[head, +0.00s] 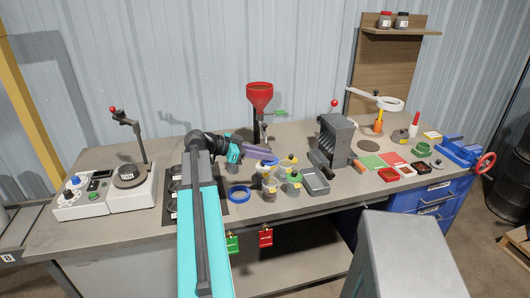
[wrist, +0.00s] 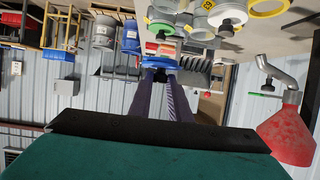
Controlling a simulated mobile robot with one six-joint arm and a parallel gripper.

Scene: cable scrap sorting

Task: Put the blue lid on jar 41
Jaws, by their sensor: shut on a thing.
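My gripper (head: 268,155) is above the middle of the workbench, its purple fingers pointing right. In the wrist view the fingers (wrist: 161,76) are closed on a small dark knob, with the blue lid (wrist: 150,57) appearing nearly edge-on beyond them. The blue lid (head: 268,162) also shows by the fingertips in the head view, close to several small jars. One jar (head: 270,187) stands just below it in the picture, and a green-marked jar (head: 294,186) stands to its right. I cannot read which jar is 41. The lid looks apart from the jars, but its exact height is unclear.
A blue ring (head: 238,193) lies left of the jars. A red funnel (head: 260,94) stands behind the gripper. A grey tray (head: 315,182) and a dark grey machine (head: 335,140) are to the right. A white device (head: 131,185) stands at the left. Tags hang from the front edge.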

